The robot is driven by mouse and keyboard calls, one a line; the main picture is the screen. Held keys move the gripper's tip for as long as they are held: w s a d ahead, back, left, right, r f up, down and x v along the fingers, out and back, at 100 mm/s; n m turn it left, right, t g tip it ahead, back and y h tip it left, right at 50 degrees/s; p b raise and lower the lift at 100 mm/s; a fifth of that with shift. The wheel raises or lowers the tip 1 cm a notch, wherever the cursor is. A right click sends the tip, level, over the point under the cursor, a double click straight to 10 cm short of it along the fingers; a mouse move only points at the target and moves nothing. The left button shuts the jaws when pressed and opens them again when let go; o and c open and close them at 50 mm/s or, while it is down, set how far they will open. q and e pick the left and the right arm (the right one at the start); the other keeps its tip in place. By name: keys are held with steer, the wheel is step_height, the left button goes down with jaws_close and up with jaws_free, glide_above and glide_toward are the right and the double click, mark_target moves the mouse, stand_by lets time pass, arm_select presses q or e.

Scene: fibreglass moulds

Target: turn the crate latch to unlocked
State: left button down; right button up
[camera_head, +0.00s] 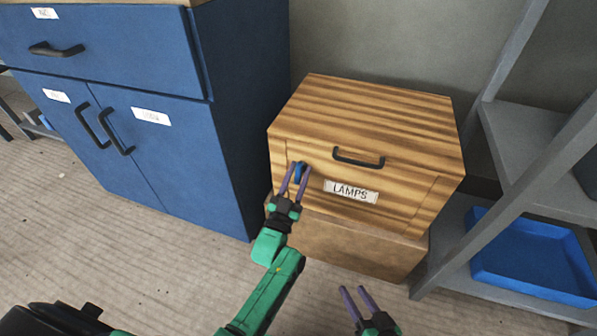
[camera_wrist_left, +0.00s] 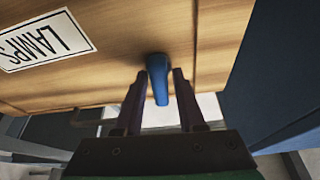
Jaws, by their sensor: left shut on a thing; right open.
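The wooden crate (camera_head: 405,191) has a black handle and a white LAMPS label (camera_head: 351,191) on its front. The blue latch (camera_head: 299,172) is at the left side of the crate's front. My left gripper (camera_head: 297,168) is shut on the latch, its purple fingers on either side of it. In the left wrist view the blue latch (camera_wrist_left: 158,80) stands out from the wood between the two fingers (camera_wrist_left: 158,85). The fingers partly hide the latch in the head view. My right gripper (camera_head: 354,291) is open and empty, low in front of the crate.
The crate rests on a plain brown box (camera_head: 345,247). A blue cabinet (camera_head: 180,170) stands close on the left. A grey shelf rack (camera_head: 540,130) with a blue tray (camera_head: 530,265) stands on the right. The floor in front is clear.

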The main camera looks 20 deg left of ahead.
arm_select(q)
steer(key=shift+n+y, duration=0.4)
steer(key=shift+n, duration=0.5)
arm_select(e)
steer(key=shift+s+r, duration=0.1)
arm_select(q)
steer(key=shift+f, duration=0.1)
arm_select(e)
steer(key=shift+r, duration=0.15)
arm_select(q)
steer(key=c, duration=0.8)
jaws_free()
steer(key=shift+o, duration=0.2)
steer(key=d+p+v, duration=0.1)
steer(key=p+v, duration=0.1)
steer(key=v, duration=1.2)
steer(key=shift+s+a+f, duration=0.2)
steer(key=shift+s+a, duration=0.05)
steer(key=shift+a, duration=0.2)
arm_select(e)
steer(key=shift+d+r+n+g+h, duration=0.2)
steer(key=shift+d+r+g+h, duration=0.1)
steer(key=shift+d+g, duration=0.35)
steer(key=shift+d+r+n+g+h, duration=0.2)
steer(key=shift+d+r+g, duration=0.05)
steer(key=shift+d+g, duration=0.35)
